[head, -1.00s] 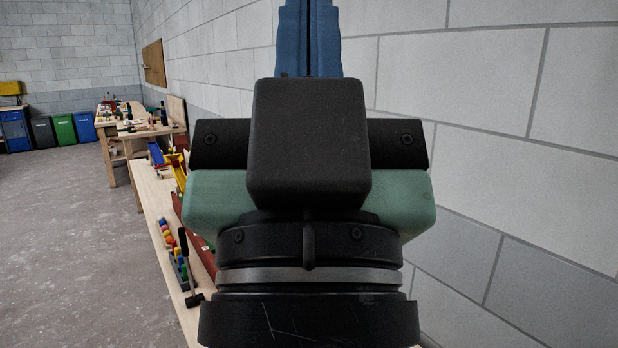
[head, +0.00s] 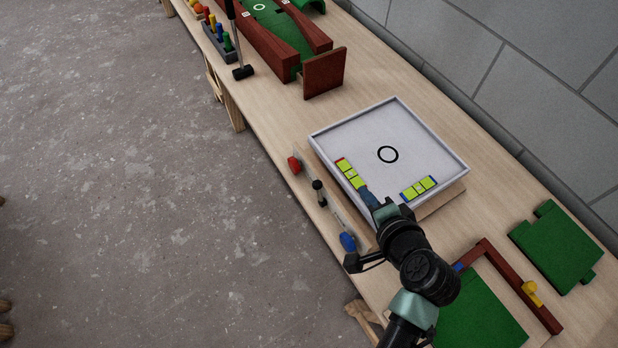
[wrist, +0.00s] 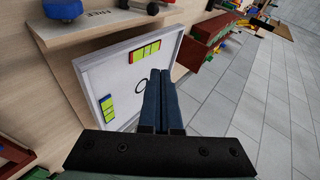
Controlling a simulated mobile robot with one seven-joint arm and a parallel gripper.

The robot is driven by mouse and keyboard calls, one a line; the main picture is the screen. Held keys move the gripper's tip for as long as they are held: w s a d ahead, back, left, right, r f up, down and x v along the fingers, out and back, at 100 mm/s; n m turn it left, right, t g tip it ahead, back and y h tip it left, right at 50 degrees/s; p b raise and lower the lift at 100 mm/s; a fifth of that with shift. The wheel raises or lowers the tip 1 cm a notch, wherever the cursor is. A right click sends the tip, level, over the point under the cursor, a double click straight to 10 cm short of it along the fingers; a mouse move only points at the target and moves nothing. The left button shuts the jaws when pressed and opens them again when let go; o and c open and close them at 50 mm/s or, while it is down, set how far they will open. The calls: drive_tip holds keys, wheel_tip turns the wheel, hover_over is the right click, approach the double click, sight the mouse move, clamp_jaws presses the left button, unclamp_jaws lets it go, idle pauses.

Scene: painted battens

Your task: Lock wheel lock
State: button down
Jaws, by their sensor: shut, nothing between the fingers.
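A slim metal bar with a red knob (head: 294,164), a black knob (head: 318,188) and a blue knob (head: 348,241) runs along the table's front edge, in front of a white tray. The wrist view shows the blue knob (wrist: 63,9) and the black knob (wrist: 152,8) at its top, with a label reading "FREE" (wrist: 103,14) between them. I cannot tell for certain which part is the wheel lock. My gripper (head: 366,194) has blue fingers, shut and empty, over the tray's near side, right of the knobs. In the wrist view the fingers (wrist: 160,74) point toward the tray.
The square white tray (head: 420,134) holds a black ring mark and two yellow-green strips. A red-brown and green ramp (head: 275,45) and a hammer (head: 240,70) lie farther along the table. Green boards and a red-brown frame (head: 520,292) lie at right. The wall runs behind.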

wheel_tip(320, 180, down, 3)
drive_tip(key=s+a, duration=0.1)
drive_tip(key=b, duration=0.2)
hover_over(332, 196)
drive_tip(key=s+d, duration=0.1)
drive_tip(key=d, duration=0.2)
wheel_tip(332, 196, down, 5)
drive_tip(key=a+f, duration=0.1)
drive_tip(key=w+a+f, duration=0.1)
drive_tip(key=a, duration=0.1)
drive_tip(key=shift+m, duration=0.4)
drive_tip(key=shift+w+a+f, duration=0.1)
drive_tip(key=shift+a+f, duration=0.2)
drive_tip(key=shift+a, duration=0.2)
drive_tip(key=shift+w+a, duration=0.6)
drive_tip(key=shift+w, duration=0.2)
